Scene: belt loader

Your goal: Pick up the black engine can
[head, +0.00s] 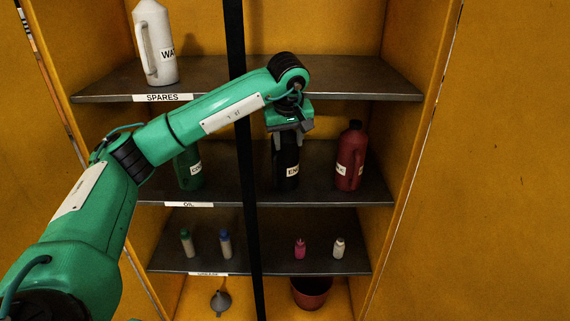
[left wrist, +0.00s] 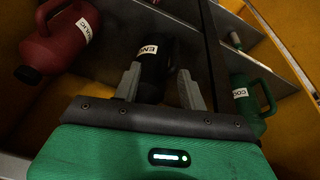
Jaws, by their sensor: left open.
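The black engine can (head: 286,172) stands upright on the middle shelf, its white label starting with "EN" partly visible. My left gripper (head: 288,138) is in front of and over the top part of the can, which hides that part in the head view. In the left wrist view the can (left wrist: 154,70) shows between the two grey fingers, which are open and apart. I cannot tell whether the fingers touch the can. My right gripper is not in view.
A red can (head: 351,160) stands close to the right of the black can, and a green can (head: 187,168) to its left. A black upright post (head: 245,200) runs just left of the black can. The upper shelf (head: 350,88) lies above, holding a white jug (head: 153,45).

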